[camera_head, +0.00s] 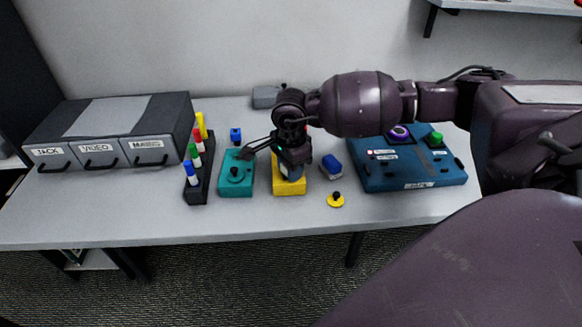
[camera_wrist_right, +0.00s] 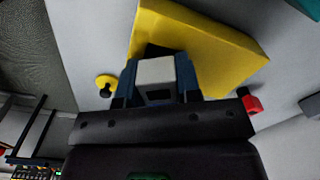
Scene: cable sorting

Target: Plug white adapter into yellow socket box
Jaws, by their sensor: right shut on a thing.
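The yellow socket box (camera_head: 289,188) sits on the table in the middle of the head view, partly hidden under my right gripper (camera_head: 291,170). In the right wrist view the yellow box (camera_wrist_right: 215,45) lies just past the fingertips, with a dark area at its near side. My right gripper is shut on the white adapter (camera_wrist_right: 157,72), which sits between the blue fingers. The adapter is close to the box; I cannot tell whether it touches or enters the socket. The adapter is hidden in the head view. My left gripper is not in view.
A teal box (camera_head: 236,185) with a black knob stands left of the yellow box. A blue block (camera_head: 331,164) and a yellow disc (camera_head: 336,200) lie to the right, before a large blue box (camera_head: 415,178). A marker rack (camera_head: 199,190) and labelled drawers (camera_head: 118,125) stand left.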

